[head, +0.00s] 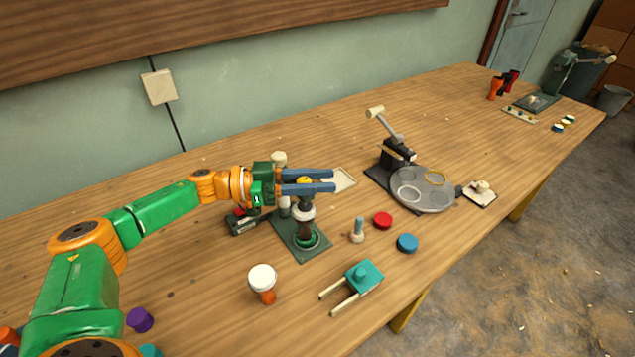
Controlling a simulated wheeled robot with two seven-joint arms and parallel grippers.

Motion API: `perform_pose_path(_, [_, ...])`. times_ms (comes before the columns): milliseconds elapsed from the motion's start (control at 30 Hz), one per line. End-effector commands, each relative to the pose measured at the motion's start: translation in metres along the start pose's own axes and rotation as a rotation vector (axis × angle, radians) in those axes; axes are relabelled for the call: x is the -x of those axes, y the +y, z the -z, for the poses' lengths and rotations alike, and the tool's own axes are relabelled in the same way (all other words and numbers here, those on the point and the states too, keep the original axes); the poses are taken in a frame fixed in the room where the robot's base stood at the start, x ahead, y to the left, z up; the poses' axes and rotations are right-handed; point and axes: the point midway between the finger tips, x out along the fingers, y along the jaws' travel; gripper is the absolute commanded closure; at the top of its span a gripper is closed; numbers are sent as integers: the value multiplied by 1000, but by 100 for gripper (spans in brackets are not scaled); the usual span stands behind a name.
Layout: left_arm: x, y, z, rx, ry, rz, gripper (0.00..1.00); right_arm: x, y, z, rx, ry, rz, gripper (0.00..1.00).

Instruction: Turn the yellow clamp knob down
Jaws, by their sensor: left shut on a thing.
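The yellow clamp knob (304,180) sits at the top of a clamp stand on a dark green base plate (287,237). Below the knob, a goblet drum (304,214) with a pale top and dark body stands upright on the plate. My left gripper (333,181) reaches in from the left, level above the stand. Its two blue fingers lie on either side of the knob and are shut on it. The fingers and palm hide part of the knob and the stand's upper part. My right gripper is not in view.
A grey round tray (423,190) with ring seats stands to the right. In front are a teal clamp-like tool (364,276), a white-topped orange drum (263,281), a red disc (383,220) and a blue disc (407,243). A small device (243,221) sits left of the plate.

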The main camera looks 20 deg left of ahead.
Motion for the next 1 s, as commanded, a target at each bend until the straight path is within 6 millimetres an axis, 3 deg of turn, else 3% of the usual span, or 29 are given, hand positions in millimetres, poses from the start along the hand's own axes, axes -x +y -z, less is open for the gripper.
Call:
perform_pose_path(100, [-1, 2, -5, -2, 2, -78, 100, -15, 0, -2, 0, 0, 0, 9])
perform_pose_path(400, [-1, 7, -4, 1, 1, -216, 100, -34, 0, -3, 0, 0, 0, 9])
perform_pose_path(1000, [0, 10, -2, 2, 0, -264, 100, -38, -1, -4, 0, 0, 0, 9])
